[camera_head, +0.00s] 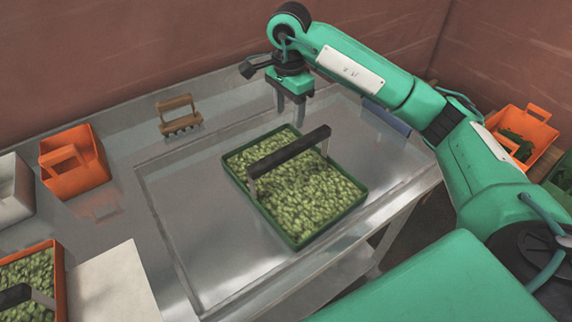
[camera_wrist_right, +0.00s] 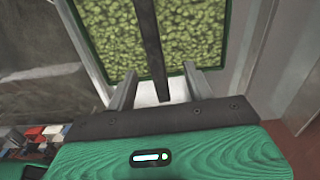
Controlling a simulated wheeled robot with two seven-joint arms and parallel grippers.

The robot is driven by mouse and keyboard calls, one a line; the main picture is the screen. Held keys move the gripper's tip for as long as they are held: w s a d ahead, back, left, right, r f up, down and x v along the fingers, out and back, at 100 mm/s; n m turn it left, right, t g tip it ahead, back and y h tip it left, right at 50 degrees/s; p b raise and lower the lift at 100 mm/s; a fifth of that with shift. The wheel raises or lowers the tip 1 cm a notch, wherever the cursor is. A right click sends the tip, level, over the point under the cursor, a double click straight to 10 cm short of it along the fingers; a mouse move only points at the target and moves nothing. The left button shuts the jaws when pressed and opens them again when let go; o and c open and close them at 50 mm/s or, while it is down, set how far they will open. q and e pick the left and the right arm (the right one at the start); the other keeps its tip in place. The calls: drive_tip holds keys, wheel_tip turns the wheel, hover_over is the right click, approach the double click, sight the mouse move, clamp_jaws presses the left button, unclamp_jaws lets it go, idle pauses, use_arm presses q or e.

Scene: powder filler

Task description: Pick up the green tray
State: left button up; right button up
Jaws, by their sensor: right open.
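The green tray (camera_head: 338,215) sits on the metal table, filled with green leafy or bean-like pieces. A dark handle (camera_head: 290,152) on pale posts arches over its middle. My right gripper (camera_head: 292,113) is above the table just beyond the tray's far edge, pointing down, open and empty. In the right wrist view the tray (camera_wrist_right: 188,71) is ahead of the fingers, and its dark handle (camera_wrist_right: 150,45) runs between the two open fingers (camera_wrist_right: 160,92), apart from them as far as I can tell. My left gripper is not in view.
A brown wooden-handled tool (camera_head: 178,115) stands at the back of the table. An orange box (camera_head: 75,180), a white box (camera_head: 14,188) and an orange tray (camera_head: 60,275) are at the left. Another orange crate (camera_head: 535,130) is at the right. The table (camera_head: 185,235) left of the green tray is clear.

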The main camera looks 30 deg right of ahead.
drive_tip(key=p, duration=0.2)
hover_over(292, 146)
drive_tip(key=f, duration=0.5)
drive_tip(key=shift+w+a+f, duration=0.1)
drive_tip(key=shift+w+a, duration=0.1)
drive_tip(key=shift+f, duration=1.3)
drive_tip(key=shift+f+p, duration=0.3)
drive_tip(key=shift+p, duration=0.15)
drive_tip(key=f, duration=0.1)
drive_tip(key=f+p, duration=0.1)
drive_tip(key=f, duration=0.1)
drive_tip(key=shift+s+d+p, duration=0.2)
drive_tip(key=shift+d+p, duration=0.05)
drive_tip(key=shift+p, duration=0.15)
drive_tip(key=shift+f, duration=0.7)
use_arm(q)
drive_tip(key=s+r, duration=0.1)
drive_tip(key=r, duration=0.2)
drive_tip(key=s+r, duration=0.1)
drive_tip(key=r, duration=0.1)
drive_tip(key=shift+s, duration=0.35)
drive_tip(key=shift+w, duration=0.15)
use_arm(e)
clamp_jaws()
